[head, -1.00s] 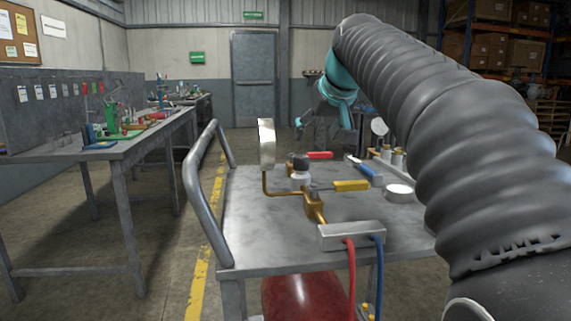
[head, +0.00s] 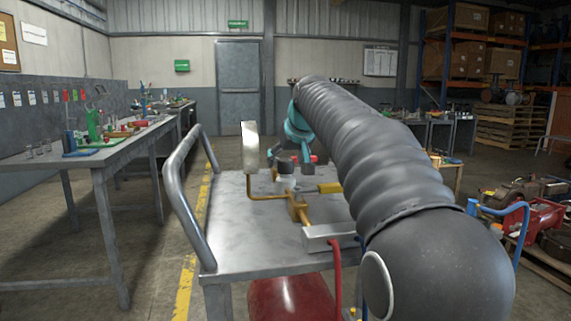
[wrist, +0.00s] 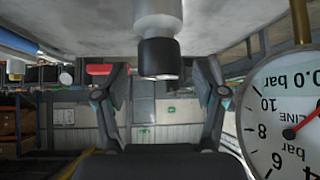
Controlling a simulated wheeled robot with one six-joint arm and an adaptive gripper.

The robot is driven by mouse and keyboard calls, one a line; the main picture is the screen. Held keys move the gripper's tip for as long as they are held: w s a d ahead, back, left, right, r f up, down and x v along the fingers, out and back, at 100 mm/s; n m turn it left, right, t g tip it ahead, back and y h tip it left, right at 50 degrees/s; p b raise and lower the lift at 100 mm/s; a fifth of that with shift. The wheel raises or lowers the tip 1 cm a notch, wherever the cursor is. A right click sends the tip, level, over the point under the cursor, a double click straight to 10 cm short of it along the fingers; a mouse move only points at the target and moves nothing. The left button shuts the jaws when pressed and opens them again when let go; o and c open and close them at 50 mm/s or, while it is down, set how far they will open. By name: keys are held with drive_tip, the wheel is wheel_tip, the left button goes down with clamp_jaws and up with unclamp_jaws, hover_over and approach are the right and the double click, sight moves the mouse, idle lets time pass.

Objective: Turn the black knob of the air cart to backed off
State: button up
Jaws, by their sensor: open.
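The black knob (head: 286,164) sits on top of a white body on the cart top. In the wrist view the black knob (wrist: 158,58) hangs upside down between my two fingers, with a gap on each side. My gripper (wrist: 161,82) is open and empty, its fingers apart on either side of the knob. The air cart (head: 232,225) has a round gauge (head: 250,148), seen edge-on. In the wrist view the gauge (wrist: 282,125) shows "LINE" and bar markings with a red needle.
A red handle (wrist: 98,69) is beyond the knob. A silver block (head: 328,236) with a red hose stands at the front. A workbench (head: 100,160) is at the left.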

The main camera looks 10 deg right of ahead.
drive_tip(key=shift+w+a+f, duration=0.1)
drive_tip(key=shift+w+f, duration=0.4)
drive_tip(key=shift+w, duration=0.05)
drive_tip(key=c, duration=1.1)
drive_tip(key=shift+c, duration=0.2)
drive_tip(key=shift+y, duration=0.3)
drive_tip(key=n+g+y+p, duration=0.1)
drive_tip(key=n+y+p, duration=0.1)
drive_tip(key=n, duration=0.2)
drive_tip(key=shift+r+y+p, duration=0.1)
drive_tip(key=shift+y+p, duration=0.25)
drive_tip(key=shift+y, duration=0.05)
drive_tip(key=shift+n+g+y+p, duration=0.8)
drive_tip(key=shift+n+y+p, duration=0.1)
drive_tip(key=shift+n, duration=0.8)
